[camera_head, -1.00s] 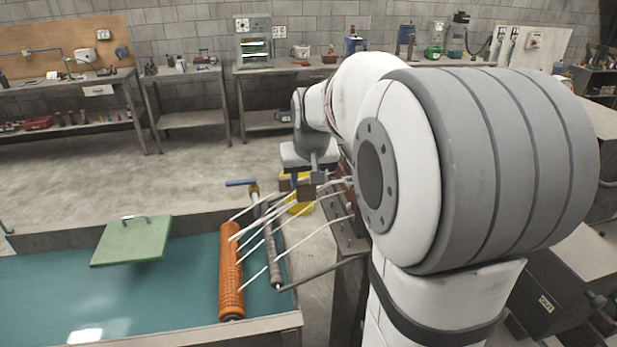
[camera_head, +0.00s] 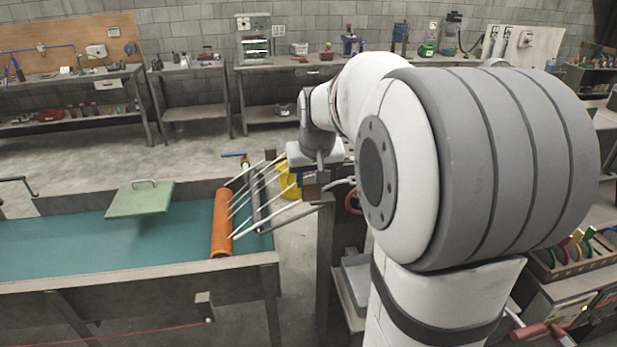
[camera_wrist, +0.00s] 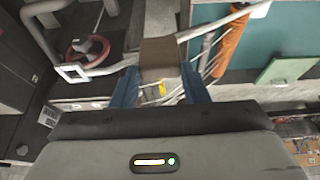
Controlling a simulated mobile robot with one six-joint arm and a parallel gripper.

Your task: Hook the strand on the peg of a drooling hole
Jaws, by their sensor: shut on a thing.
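My gripper (camera_wrist: 160,85) is shut on a brown block (camera_wrist: 160,55) between its blue fingers. A pale strand (camera_wrist: 235,18) runs past or through this block. At its left end is a white rectangular loop (camera_wrist: 73,73). In the head view my gripper (camera_head: 311,178) hangs beside the tank's right end. Several pale strands (camera_head: 280,219) slope from there to an orange roller (camera_head: 221,230). A thin grey roller (camera_head: 258,200) lies alongside. I cannot make out a drooling hole or its peg.
The tank (camera_head: 60,250) holds teal water, with a green lid (camera_head: 140,200) over it. A yellow bucket (camera_head: 287,188) stands behind the strands. A red handwheel (camera_head: 352,201) is on the dark machine (camera_head: 330,250) at right. Open floor lies behind the tank.

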